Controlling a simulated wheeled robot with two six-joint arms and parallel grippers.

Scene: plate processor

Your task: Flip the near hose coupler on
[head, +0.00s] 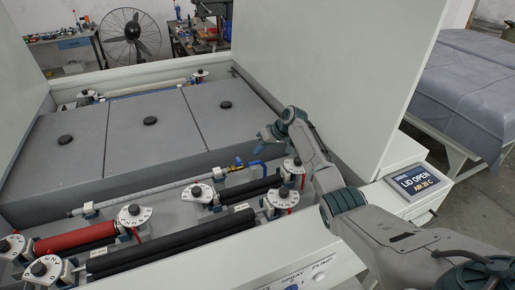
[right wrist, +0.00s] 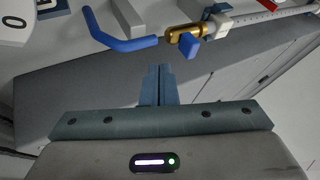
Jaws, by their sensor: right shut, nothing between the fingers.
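The near hose coupler (head: 238,165) is a small brass fitting with a blue lever, on the end of a pale spray pipe in the near trough of the plate processor. A blue hose (head: 266,163) leads from it to the right. In the right wrist view the brass coupler (right wrist: 181,34) and its blue lever (right wrist: 188,50) show above the fingers; the lever sticks out sideways from the pipe line. My right gripper (head: 267,133) is above and right of the coupler, apart from it. Its fingers (right wrist: 158,70) are shut and empty. My left gripper is out of view.
Black rollers (head: 180,243) and a red roller (head: 76,238) with white numbered dials lie in front of the coupler. Grey covered tanks (head: 150,130) lie behind it. A raised side panel (head: 350,70) stands close to my right arm. A display (head: 414,181) reads "LID OPEN".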

